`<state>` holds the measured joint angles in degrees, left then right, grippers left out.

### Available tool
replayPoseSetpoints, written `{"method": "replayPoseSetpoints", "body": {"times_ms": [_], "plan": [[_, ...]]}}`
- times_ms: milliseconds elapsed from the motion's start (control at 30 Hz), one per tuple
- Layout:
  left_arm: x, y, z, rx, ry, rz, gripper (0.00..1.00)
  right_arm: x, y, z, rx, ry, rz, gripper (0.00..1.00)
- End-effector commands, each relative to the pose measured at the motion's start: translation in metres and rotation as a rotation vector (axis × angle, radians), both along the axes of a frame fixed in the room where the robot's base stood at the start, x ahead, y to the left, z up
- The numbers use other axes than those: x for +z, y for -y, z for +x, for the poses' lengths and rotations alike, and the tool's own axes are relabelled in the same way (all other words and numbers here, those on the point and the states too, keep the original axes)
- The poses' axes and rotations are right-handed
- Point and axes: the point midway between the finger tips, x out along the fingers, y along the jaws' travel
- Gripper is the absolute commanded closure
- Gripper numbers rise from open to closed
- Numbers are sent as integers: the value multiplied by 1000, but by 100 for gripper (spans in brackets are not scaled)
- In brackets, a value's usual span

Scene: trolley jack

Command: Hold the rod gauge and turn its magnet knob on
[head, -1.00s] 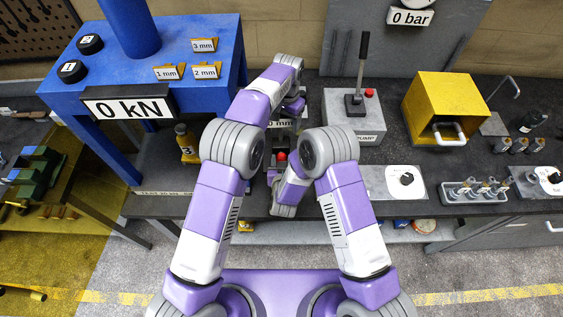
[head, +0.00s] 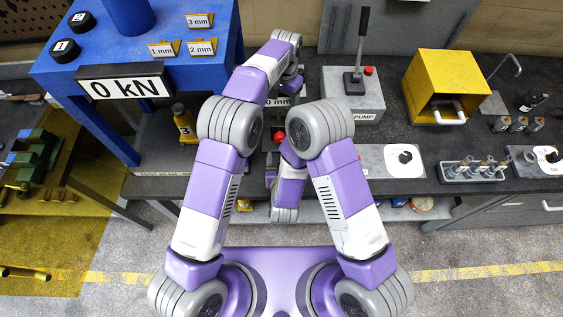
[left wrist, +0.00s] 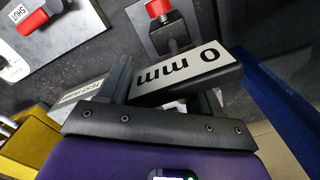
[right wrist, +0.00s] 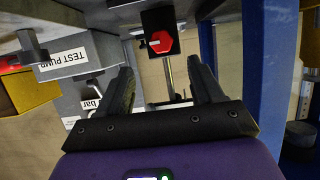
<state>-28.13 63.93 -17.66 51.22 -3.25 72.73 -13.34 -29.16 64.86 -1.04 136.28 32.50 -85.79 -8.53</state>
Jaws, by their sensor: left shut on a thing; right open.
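The rod gauge (left wrist: 185,68) shows a "0 mm" face, upside down in the left wrist view. Its label (head: 277,101) is partly visible in the head view. My left gripper (left wrist: 163,85) is shut on it, a finger on either side. The red magnet knob (head: 280,136) sits on a dark block below the gauge in the head view. It also shows at the top of the left wrist view (left wrist: 157,8). My right gripper (right wrist: 162,70) is open and empty. The knob (right wrist: 160,42) appears between and beyond its fingertips, apart from them. My arms hide the gauge's lower parts.
The grey test pump (head: 352,95) with its upright lever stands right of the gauge. A yellow box (head: 445,85) is farther right. The blue press (head: 140,60) with its "0 kN" display stands at left. A yellow bottle (head: 183,123) is between press and arms.

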Motion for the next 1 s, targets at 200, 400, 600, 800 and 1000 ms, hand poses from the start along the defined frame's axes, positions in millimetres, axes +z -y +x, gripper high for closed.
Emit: {"method": "replayPoseSetpoints", "body": {"times_ms": [200, 400, 600, 800, 1000], "plan": [[-2, -3, -1, 3, -7, 6, 90, 9, 0, -20, 0, 1, 1, 34], [-2, -2, -1, 3, -7, 6, 90, 10, 1, -22, -1, 2, 1, 34], [-2, -2, -1, 3, -7, 6, 90, 9, 1, -22, -1, 1, 1, 34], [-1, -2, -1, 2, -4, 4, 6, 9, 1, -22, -1, 1, 1, 34], [0, -1, 0, 1, -2, 2, 6, 9, 1, -22, -1, 1, 1, 34]]}}
